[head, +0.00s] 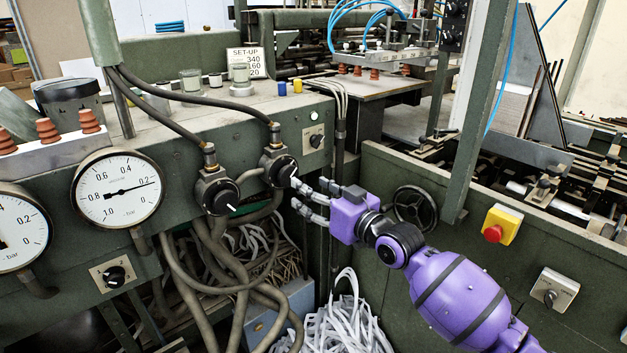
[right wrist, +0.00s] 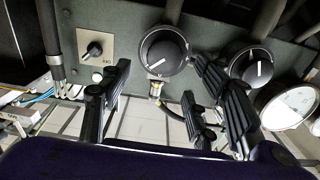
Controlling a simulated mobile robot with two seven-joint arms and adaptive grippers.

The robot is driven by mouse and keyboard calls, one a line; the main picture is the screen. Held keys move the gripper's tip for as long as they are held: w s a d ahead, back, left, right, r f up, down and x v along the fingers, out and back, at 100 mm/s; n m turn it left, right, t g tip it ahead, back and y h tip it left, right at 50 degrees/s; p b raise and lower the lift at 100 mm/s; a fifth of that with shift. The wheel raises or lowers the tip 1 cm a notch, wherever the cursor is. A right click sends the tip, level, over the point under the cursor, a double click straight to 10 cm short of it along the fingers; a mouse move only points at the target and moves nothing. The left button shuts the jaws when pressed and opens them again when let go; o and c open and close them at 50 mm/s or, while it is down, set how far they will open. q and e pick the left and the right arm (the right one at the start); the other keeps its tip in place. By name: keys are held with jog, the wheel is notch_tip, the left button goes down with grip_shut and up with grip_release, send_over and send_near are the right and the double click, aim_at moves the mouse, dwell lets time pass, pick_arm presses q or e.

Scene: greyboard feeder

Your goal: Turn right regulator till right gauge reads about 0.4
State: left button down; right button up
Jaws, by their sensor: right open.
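The right regulator is a black round knob with a white pointer line (head: 286,171), on the green panel below a hose fitting. In the right wrist view the right regulator (right wrist: 163,52) lies ahead between the finger pairs. My right gripper (head: 296,194) is open and empty close in front of and just below this knob; contact cannot be told. Its fingers also show spread in the right wrist view (right wrist: 160,80). The right gauge (head: 117,188) is a white dial in bar; its needle points right, at or slightly below 0.2. My left gripper is out of view.
The left regulator (head: 222,197) sits close left of the right one. Hoses (head: 205,255) hang below both. A rotary switch (head: 316,137) is up and right. A handwheel (head: 415,205) and a red-yellow emergency stop (head: 501,225) are on the right panel.

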aim_at(287, 175)
jog(key=x, duration=0.7)
jog(key=shift+a, duration=0.35)
jog(key=shift+w, duration=0.1)
jog(key=shift+c, duration=0.3)
jog(key=c, duration=1.1)
